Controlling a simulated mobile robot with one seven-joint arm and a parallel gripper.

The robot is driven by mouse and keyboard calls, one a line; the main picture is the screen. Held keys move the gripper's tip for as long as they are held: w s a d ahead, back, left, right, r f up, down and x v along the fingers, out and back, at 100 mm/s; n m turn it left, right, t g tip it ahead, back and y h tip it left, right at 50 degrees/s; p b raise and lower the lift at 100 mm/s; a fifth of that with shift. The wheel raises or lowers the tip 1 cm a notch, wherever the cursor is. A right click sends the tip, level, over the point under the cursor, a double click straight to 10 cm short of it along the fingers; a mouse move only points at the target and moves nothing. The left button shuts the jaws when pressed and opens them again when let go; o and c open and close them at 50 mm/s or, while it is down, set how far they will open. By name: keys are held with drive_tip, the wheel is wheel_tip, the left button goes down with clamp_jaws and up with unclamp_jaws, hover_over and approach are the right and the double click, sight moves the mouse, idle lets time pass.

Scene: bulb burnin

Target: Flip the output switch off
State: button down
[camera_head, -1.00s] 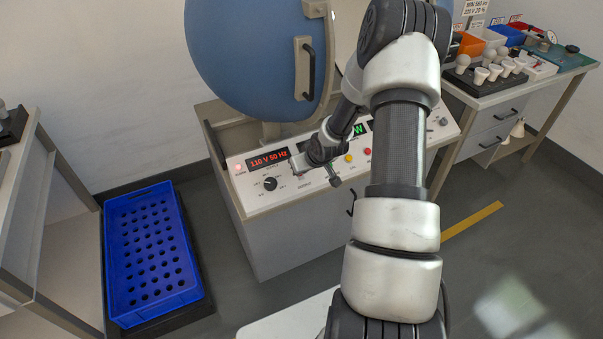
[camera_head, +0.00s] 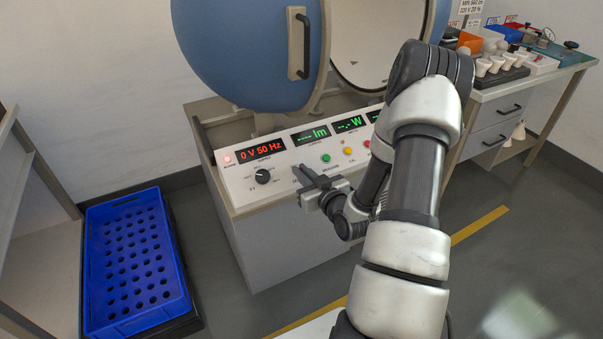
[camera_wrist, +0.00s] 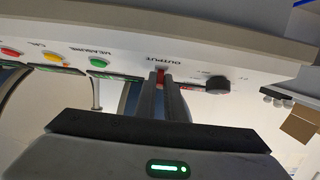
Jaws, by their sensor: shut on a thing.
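The output switch (camera_wrist: 160,76) shows as a small red piece under the word OUTPUT in the wrist view, between my fingertips. My gripper (camera_head: 303,172) reaches the sloped control panel (camera_head: 233,191) from the right in the head view, and its fingers hide the switch there. In the wrist view my gripper (camera_wrist: 164,84) has its fingers close together, shut on the switch. The red display (camera_head: 262,150) reads 0 V 50 Hz.
A black rotary knob (camera_head: 262,176) sits left of my fingers; green (camera_head: 325,158), yellow (camera_head: 348,151) and red (camera_head: 367,144) buttons sit right. The blue sphere (camera_head: 245,50) stands open behind. A blue crate (camera_head: 97,290) is on the floor at left.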

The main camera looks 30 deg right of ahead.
drive_tip(key=shift+f+t, duration=0.2)
drive_tip(key=shift+t, duration=0.2)
drive_tip(key=c, duration=1.8)
unclamp_jaws()
drive_tip(key=shift+c, duration=0.2)
drive_tip(key=s+r+p, duration=0.2)
drive_tip(key=s, duration=1.5)
drive_tip(key=shift+s+d, duration=0.2)
drive_tip(key=shift+d, duration=0.1)
